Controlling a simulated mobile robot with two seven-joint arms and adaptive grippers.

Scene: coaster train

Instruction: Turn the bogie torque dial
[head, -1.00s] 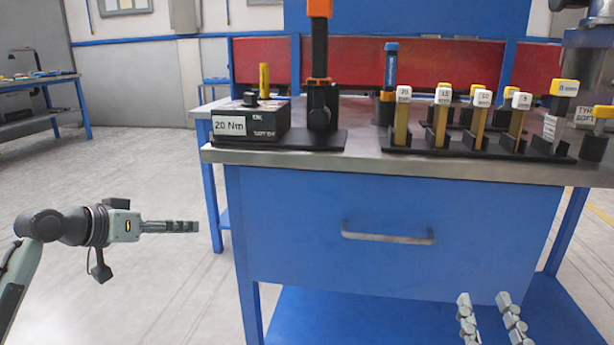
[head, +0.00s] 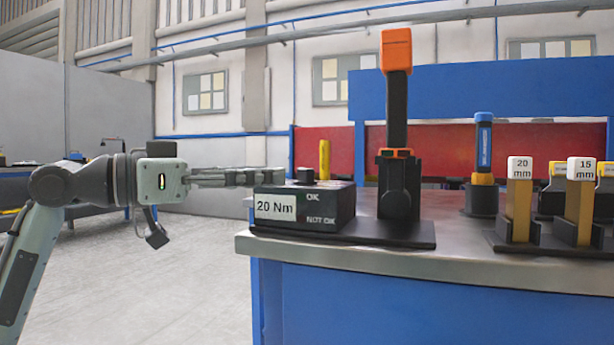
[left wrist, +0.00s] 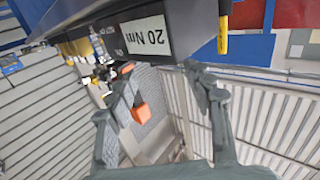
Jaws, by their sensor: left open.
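The black torque box (head: 345,207) has a white "20 Nm" label and OK and NOT OK marks. It sits at the left end of the bench, with a small black dial (head: 305,175) on top. My left gripper (head: 278,177) points right at about the height of the dial, its tips close to the dial's left side; I cannot tell whether they touch the box. In the left wrist view the label (left wrist: 146,36) appears upside down, beyond the open, empty fingers (left wrist: 160,72). The dial is not clear there. My right gripper is out of view.
A tall black tool with an orange top (head: 396,50) stands right of the box. A yellow post (head: 324,160) rises behind it. A blue-and-black tool (head: 484,150) and labelled gauge blocks (head: 519,200) stand further right. Open floor (head: 190,270) lies left of the bench.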

